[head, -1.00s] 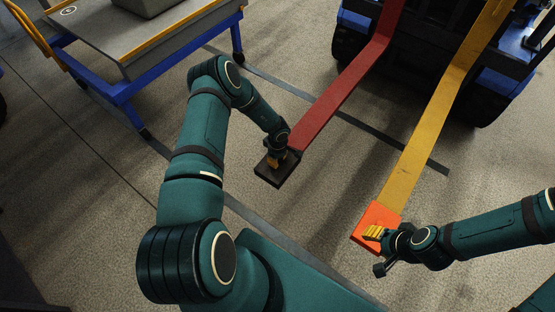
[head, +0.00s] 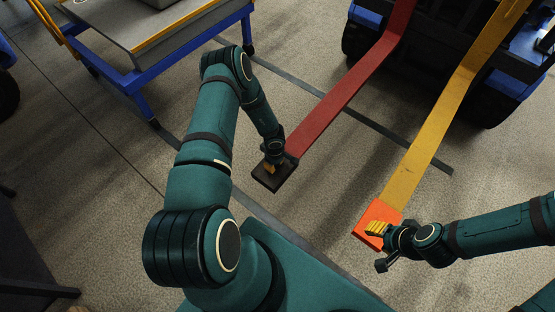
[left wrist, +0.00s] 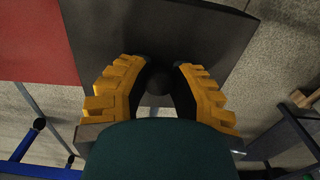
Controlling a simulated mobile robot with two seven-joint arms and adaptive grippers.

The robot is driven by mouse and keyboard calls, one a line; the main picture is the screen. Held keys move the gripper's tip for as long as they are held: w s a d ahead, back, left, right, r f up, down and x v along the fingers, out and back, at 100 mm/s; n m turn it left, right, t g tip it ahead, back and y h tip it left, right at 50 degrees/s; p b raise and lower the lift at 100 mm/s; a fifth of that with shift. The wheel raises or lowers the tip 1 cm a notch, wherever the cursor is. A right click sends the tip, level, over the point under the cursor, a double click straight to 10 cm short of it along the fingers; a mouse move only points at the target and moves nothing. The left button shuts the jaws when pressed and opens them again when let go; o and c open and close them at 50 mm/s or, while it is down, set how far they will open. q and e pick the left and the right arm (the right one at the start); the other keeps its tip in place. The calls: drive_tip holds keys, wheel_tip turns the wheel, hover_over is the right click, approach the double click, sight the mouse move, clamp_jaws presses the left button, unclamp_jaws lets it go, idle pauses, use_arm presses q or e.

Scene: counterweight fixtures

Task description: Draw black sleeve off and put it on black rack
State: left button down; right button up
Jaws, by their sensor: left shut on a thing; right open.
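The black sleeve (head: 275,178) is a flat dark piece at the near end of the red fork (head: 345,95). It also shows in the left wrist view (left wrist: 160,32), with the red fork (left wrist: 35,45) adjoining its left edge. My left gripper (head: 271,165) is shut on the dark round knob (left wrist: 158,82) of the sleeve. How far the sleeve still covers the fork's tip is hidden. My right gripper (head: 380,229) is open at the orange sleeve (head: 368,215) on the yellow fork (head: 432,130). I cannot make out the black rack for certain.
A blue-legged trolley (head: 140,82) stands at the upper left. The forklift (head: 480,85) stands behind the forks. A dark structure (head: 20,255) is at the lower left edge. Bare floor (head: 95,165) lies between it and the trolley.

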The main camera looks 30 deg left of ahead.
sight(267, 176)
use_arm(q)
drive_tip(key=shift+s+r+p, duration=0.1)
drive_tip(key=shift+s+p, duration=0.4)
drive_tip(key=shift+s, duration=0.6)
drive_tip(key=shift+s+a+p, duration=0.15)
drive_tip(key=shift+s+p, duration=0.7)
drive_tip(key=shift+s, duration=0.5)
drive_tip(key=s+p, duration=0.2)
drive_tip(key=s, duration=0.6)
drive_tip(key=shift+a+p, duration=0.35)
drive_tip(key=shift+s, duration=0.1)
wheel_tip(267, 176, up, 6)
drive_tip(key=p, duration=0.4)
